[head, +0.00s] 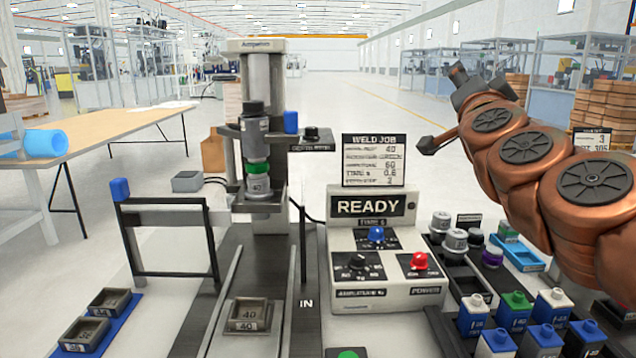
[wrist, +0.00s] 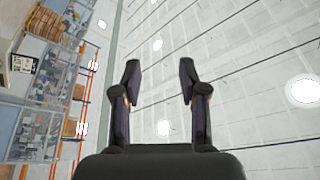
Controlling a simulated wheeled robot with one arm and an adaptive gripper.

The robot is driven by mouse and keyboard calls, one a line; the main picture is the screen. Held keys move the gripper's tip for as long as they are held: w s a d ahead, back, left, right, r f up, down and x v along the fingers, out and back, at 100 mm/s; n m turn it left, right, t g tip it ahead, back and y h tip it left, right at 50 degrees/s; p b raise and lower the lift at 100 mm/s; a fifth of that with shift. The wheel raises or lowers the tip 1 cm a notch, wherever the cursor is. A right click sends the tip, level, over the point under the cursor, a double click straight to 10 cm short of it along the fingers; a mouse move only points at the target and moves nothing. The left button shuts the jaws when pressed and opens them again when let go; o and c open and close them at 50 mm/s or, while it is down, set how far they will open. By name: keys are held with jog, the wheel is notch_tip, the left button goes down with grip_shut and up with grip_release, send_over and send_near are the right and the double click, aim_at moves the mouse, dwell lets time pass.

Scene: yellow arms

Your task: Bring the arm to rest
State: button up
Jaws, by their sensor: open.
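My arm (head: 533,150), copper-brown with dark round joint caps, reaches up from the right edge of the head view. My gripper (head: 437,108) is at its far end, raised above the bench and to the right of the weld job sign. In the wrist view my gripper (wrist: 160,82) is open, with its two dark fingers apart and nothing between them. That view faces the ceiling and the upper hall. The gripper touches nothing that I can see.
Below stand the welder press (head: 265,130), a control box (head: 375,262) showing READY, and the weld job sign (head: 374,160). A fixture marked 40 (head: 248,315) sits on the slide. The air around the gripper is clear.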

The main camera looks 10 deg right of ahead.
jog(key=w+a+f+n+g+y+p, duration=0.1)
jog(key=a+f+n+y+p, duration=0.1)
jog(key=a+n+y, duration=0.35)
jog(key=w+a+f+n+g+y+p, duration=0.1)
jog(key=w+a+f+n+y+p, duration=0.15)
jog(key=a, duration=0.55)
jog(key=s+a+f+n+g+y+p, duration=0.45)
jog(key=s+a+f+g, duration=0.2)
jog(key=a+f, duration=0.45)
jog(key=s+f+g+h+p, duration=0.1)
jog(key=s+f+g+p, duration=0.4)
jog(key=s+f, duration=0.5)
jog(key=s+d+f+g+h+p, duration=0.1)
jog(key=s+g, duration=0.1)
jog(key=s, duration=0.4)
jog(key=s+d+f+g+p, duration=0.1)
jog(key=s+d+g, duration=0.1)
jog(key=s, duration=0.4)
jog(key=s+d+f+n+g+h+p, duration=0.1)
jog(key=s+d+g, duration=0.1)
jog(key=s+g, duration=0.2)
jog(key=shift+s+h+p, duration=0.35)
jog(key=shift+s+p, duration=0.05)
jog(key=shift+s, duration=0.75)
jog(key=shift+s+d, duration=0.1)
